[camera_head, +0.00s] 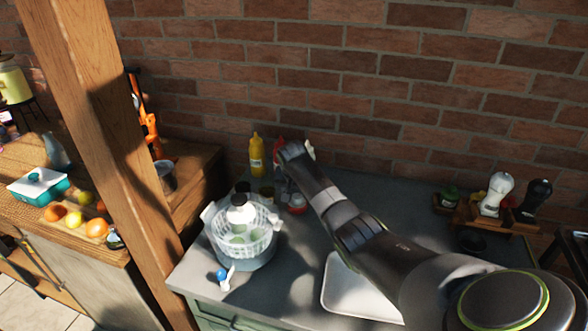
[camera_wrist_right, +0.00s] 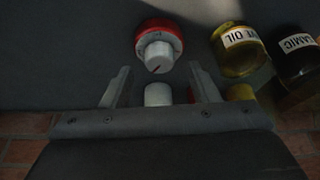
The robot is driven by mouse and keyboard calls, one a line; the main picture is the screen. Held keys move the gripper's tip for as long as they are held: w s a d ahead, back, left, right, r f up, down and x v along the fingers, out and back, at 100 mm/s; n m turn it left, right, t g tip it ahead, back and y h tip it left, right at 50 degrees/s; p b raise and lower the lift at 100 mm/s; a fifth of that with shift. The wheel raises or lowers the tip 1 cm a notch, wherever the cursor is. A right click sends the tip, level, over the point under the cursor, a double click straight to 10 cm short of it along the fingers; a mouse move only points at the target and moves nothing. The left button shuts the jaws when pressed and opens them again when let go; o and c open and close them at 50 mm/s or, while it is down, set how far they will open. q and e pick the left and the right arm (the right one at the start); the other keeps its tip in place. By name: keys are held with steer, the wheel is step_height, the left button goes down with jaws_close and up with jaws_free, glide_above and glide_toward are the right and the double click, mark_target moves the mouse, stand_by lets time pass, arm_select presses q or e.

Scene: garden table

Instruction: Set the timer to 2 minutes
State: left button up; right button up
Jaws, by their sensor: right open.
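The timer (camera_wrist_right: 144,33) is a round red body with a white dial and a white knob, seen in the right wrist view just beyond the fingertips. A dark line shows on the knob; the dial figures are too small to read. My left gripper is in neither view.
Oil (camera_wrist_right: 238,52) and balsamic (camera_wrist_right: 296,55) bottles stand right of the timer in the wrist view. A yellow bottle (camera_head: 257,155) stands by the brick wall. A white basket (camera_head: 218,232) is left of the timer. A white tray (camera_head: 345,290) lies in front.

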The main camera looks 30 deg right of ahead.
arm_select(q)
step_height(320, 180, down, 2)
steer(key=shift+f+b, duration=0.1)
steer(key=shift+b, duration=1)
arm_select(e)
steer(key=v, duration=1.4)
steer(key=shift+s+r, duration=0.25)
steer(key=shift+r, duration=0.1)
